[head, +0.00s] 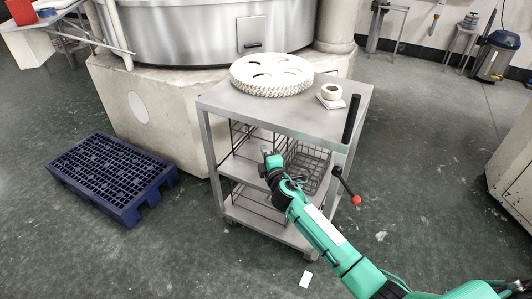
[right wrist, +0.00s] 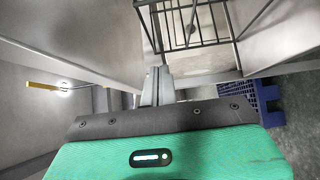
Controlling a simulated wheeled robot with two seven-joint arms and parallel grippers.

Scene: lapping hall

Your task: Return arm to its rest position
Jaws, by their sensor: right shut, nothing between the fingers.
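My right arm, green with black joints, reaches in from the lower right of the head view. Its gripper (head: 271,160) is at the cart's middle level, in front of the wire baskets. In the right wrist view the gripper (right wrist: 158,72) has its two grey fingers together with nothing between them. My left gripper is in neither view. The grey metal cart (head: 215,98) has three levels.
Wire baskets (head: 310,165) stand on the cart's shelves. A black handle (head: 351,119) and a red-knobbed lever (head: 346,186) stick out at its right. A blue pallet (head: 108,172) lies on the floor at left. A large round machine (head: 205,35) stands behind. The floor at right is mostly clear.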

